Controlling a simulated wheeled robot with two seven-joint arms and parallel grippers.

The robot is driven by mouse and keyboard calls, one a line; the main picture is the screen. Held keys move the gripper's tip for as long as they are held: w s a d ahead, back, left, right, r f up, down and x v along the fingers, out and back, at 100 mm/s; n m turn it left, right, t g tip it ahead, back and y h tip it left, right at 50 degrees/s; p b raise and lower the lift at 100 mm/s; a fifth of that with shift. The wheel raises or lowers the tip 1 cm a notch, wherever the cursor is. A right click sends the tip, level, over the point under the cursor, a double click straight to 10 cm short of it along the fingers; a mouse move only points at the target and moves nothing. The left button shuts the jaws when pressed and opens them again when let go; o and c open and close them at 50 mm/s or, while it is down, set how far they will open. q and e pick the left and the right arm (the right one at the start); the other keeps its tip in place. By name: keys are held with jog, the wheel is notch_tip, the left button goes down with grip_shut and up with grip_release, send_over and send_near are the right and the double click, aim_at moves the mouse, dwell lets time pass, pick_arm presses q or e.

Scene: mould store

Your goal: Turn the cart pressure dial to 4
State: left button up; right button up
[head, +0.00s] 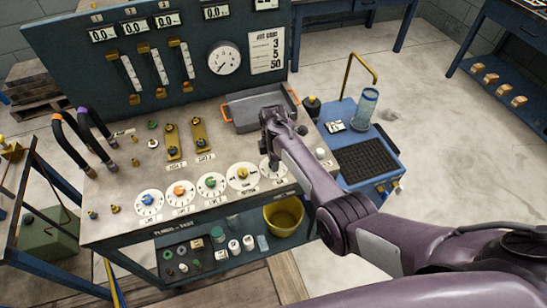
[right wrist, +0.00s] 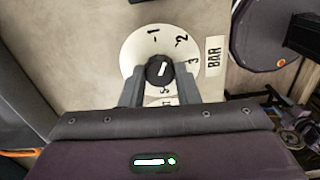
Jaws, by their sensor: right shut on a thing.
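A white dial with a black knob (right wrist: 159,69) shows in the right wrist view, beside a "BAR" label (right wrist: 214,57). Its face (right wrist: 135,52) has marks 1, 2 and 3 along the top and right. The knob's white pointer line slants up and right, roughly toward 2. A finger covers the face past 3, and I cannot see a 4. My right gripper (right wrist: 160,88) is shut on the knob, one finger on each side. In the head view my right gripper (head: 270,150) comes down over the rightmost dial (head: 265,165) and partly hides it. My left gripper is not in view.
Dials with blue (head: 149,200), orange (head: 180,191), green (head: 211,183) and yellow (head: 242,174) knobs line the bench front. A grey tray (head: 240,112) lies behind my gripper. A blue cart (head: 385,178) with a bottle (head: 366,104) stands to the right.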

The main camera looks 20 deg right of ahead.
jog(key=m+p, duration=0.1)
jog(key=m, duration=0.4)
jog(key=shift+m, duration=0.3)
jog(key=m+p, duration=0.1)
jog(key=m, duration=0.9)
jog(key=shift+m, duration=0.4)
jog(key=m, duration=0.4)
jog(key=shift+m, duration=0.4)
jog(key=o, duration=1)
jog(key=shift+r, duration=0.1)
